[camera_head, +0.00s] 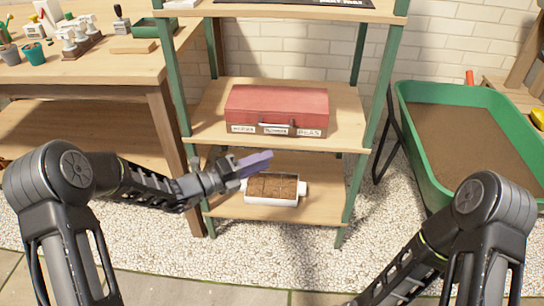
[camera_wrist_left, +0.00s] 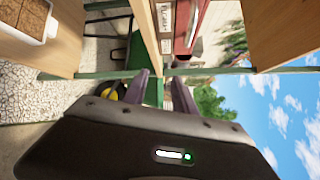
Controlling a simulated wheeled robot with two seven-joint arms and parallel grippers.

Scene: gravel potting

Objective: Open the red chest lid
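The red chest (camera_head: 277,103) sits on the middle shelf (camera_head: 345,135) of the rack, its lid shut. A dark handle and pale labels show on its front. Part of it also shows sideways at the top of the left wrist view (camera_wrist_left: 187,25). My left gripper (camera_head: 257,162) is in front of the rack, below and in front of the chest, apart from it. In the left wrist view its two purple fingers (camera_wrist_left: 161,90) stand apart with nothing between them. My right arm comes in at the lower right, with its gripper out of the picture.
A white tray with brown soil blocks (camera_head: 272,203) stands on the lower shelf (camera_head: 322,208), near my left gripper. Green rack posts flank the chest. A wooden bench (camera_head: 110,70) with pots and tools is at left. A green wheelbarrow (camera_head: 430,160) with soil is at right.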

